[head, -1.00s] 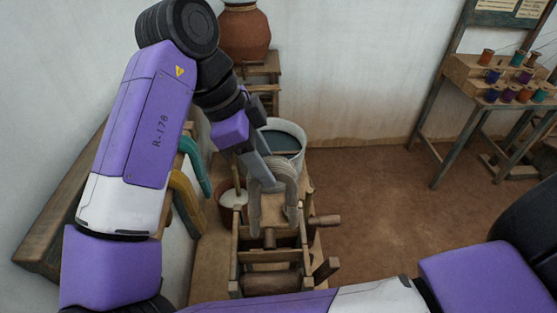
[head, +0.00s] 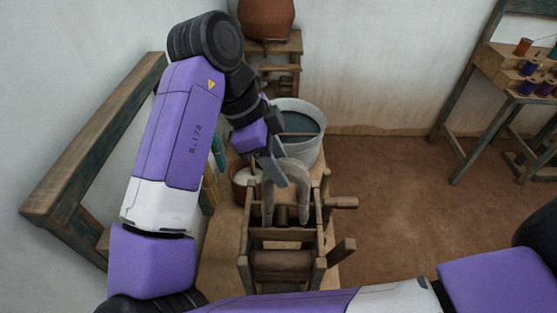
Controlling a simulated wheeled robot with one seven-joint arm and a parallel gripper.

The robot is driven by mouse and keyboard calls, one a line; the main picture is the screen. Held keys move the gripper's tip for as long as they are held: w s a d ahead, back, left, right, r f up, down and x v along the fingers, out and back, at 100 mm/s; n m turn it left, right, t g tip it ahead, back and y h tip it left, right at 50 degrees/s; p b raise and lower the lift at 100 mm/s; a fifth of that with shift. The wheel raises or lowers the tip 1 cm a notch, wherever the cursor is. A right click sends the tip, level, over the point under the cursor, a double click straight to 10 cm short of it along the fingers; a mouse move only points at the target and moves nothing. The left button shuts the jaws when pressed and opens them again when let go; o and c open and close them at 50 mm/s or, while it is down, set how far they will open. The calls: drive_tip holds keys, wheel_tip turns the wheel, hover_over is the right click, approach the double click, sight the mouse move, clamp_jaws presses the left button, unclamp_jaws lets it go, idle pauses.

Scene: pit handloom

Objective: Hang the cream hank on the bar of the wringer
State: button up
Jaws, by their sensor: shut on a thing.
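The cream hank (head: 304,194), greyish in this light, hangs as an upside-down U at the back of the wooden wringer (head: 282,262). My gripper (head: 277,172) is shut on it near the top of its arch. The hank's two legs reach down between the wringer's side posts, one on each side of a dark round piece (head: 282,214). The wringer's bar is largely hidden by the hank and frame, so I cannot tell whether the hank rests on it.
A pale tub of dark liquid (head: 314,152) stands behind the wringer, with a smaller pot (head: 242,182) to the left. A wooden handle (head: 342,203) sticks out right. A teal hank (head: 219,148) shows beside my arm. The floor at right is clear.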

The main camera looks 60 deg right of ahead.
drive_tip(key=shift+f+b, duration=5.25)
drive_tip(key=shift+f, duration=1.8)
clamp_jaws()
drive_tip(key=o, duration=1.3)
unclamp_jaws()
drive_tip(key=shift+o, duration=0.6)
drive_tip(key=o, duration=0.3)
